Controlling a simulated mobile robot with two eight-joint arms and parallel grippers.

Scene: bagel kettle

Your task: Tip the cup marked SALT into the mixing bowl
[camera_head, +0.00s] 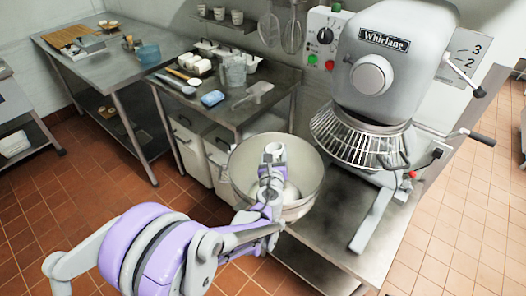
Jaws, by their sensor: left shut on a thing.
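The mixing bowl (314,186) is a large metal bowl at the front left of the mixer, with something pale in its bottom. My left gripper (272,164) reaches over the bowl from the front left. It is shut on a small white cup (274,148), held over the bowl's mouth. Its round rim shows, and the cup looks roughly upright, though its exact tilt is hard to tell. No SALT marking can be read on it, and its contents cannot be seen. My arm hides part of the bowl's near left side. My right gripper is not in view.
A large grey mixer (385,60) with a wire guard (350,140) stands close right of the bowl. A steel counter (270,100) behind holds a clear jug (234,72), a scoop (256,92) and white tubs. Several small cups stand on a wall shelf (222,22).

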